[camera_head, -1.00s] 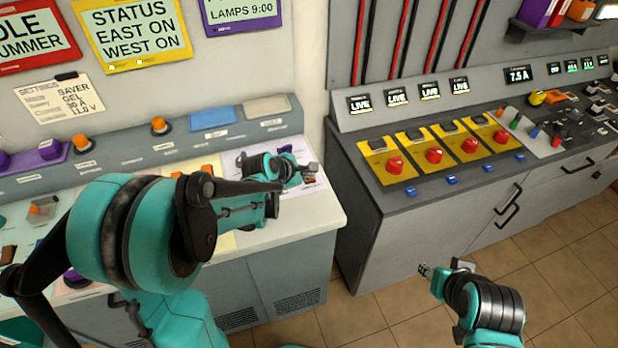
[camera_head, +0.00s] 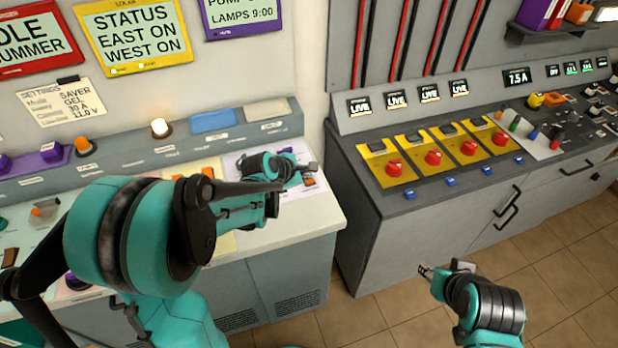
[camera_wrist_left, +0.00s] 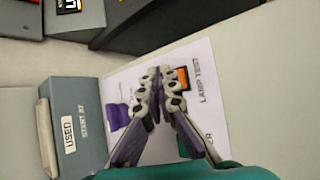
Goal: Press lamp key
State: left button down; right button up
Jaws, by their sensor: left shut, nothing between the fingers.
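The lamp key is a small orange key (camera_wrist_left: 182,79) beside the printed words LAMP TEST on a white sheet; it also shows in the head view (camera_head: 309,182). My left gripper (camera_head: 312,168) is shut and empty over this sheet, at the right end of the left console. In the left wrist view its fingertips (camera_wrist_left: 160,76) lie right beside the orange key and partly cover it. I cannot tell whether they touch it. A lamp (camera_head: 159,127) on the console's back ledge glows bright white. My right gripper (camera_head: 426,271) hangs over the floor; its finger state is unclear.
Another lamp (camera_head: 84,146) on the ledge is orange and unlit. A blue box lid (camera_head: 213,121) and a pale one (camera_head: 267,108) stand behind my left gripper. The grey cabinet (camera_head: 400,225) with red knobs stands to the right. Floor (camera_head: 385,315) is clear.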

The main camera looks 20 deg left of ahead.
aim_at(308, 181)
dwell(0.3)
pick_arm(q)
notch_tip(308, 181, up, 5)
jog(key=p, duration=0.4)
jog(key=shift+r, duration=0.15)
dwell(0.6)
jog(key=s+r+m+y, duration=0.1)
jog(key=s+r+m, duration=0.1)
jog(key=s+m, duration=0.9)
jog(key=s+r+m+g+y, duration=0.1)
jog(key=s+r+m+y, duration=0.1)
jog(key=s+m, duration=1)
jog(key=shift+s+g, duration=0.3)
jog(key=shift+s, duration=0.75)
